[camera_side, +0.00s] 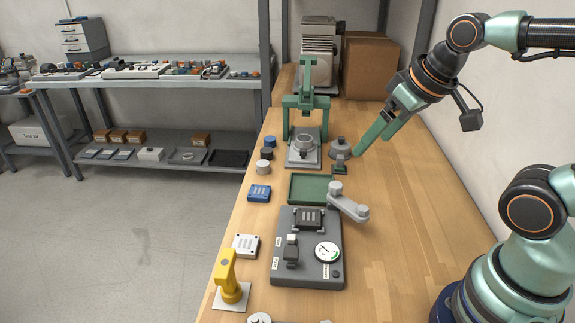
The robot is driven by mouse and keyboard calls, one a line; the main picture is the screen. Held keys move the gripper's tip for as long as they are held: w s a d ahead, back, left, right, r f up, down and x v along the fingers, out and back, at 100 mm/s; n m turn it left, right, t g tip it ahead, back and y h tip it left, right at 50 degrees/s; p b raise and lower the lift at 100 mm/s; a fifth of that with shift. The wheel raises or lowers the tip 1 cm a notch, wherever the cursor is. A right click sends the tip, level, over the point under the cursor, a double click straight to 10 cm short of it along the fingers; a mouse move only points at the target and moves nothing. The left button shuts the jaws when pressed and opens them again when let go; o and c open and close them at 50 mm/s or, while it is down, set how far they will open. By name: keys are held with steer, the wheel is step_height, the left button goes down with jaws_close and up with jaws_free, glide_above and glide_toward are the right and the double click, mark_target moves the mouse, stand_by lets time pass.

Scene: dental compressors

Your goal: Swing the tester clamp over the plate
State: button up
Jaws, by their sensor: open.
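The tester (307,270) is a dark grey block with a round dial gauge (327,252), on the wooden bench. A dark slotted plate (309,217) sits on its back part. The tester clamp (348,203) is a light grey arm with a round knob at each end. It points off the tester's back right corner, toward the front right, and is not over the plate. My gripper (371,146) has two green fingers, is open and empty, and hangs above the bench behind and right of the clamp, apart from it.
A green press (306,100) stands behind the tester, with a grey round part (340,147) to its right. A green tray (311,188) lies between press and tester. A yellow tool (228,279) and a blue block (259,193) are at left. The bench right of the tester is clear.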

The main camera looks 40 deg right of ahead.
steer(key=shift+w, duration=0.1)
steer(key=shift+c, duration=0.5)
steer(key=n+g, duration=0.6)
steer(key=n, duration=0.3)
glide_above(336, 185)
step_height(336, 185, down, 5)
step_height(336, 185, down, 12)
jaws_close()
stand_by(0.7)
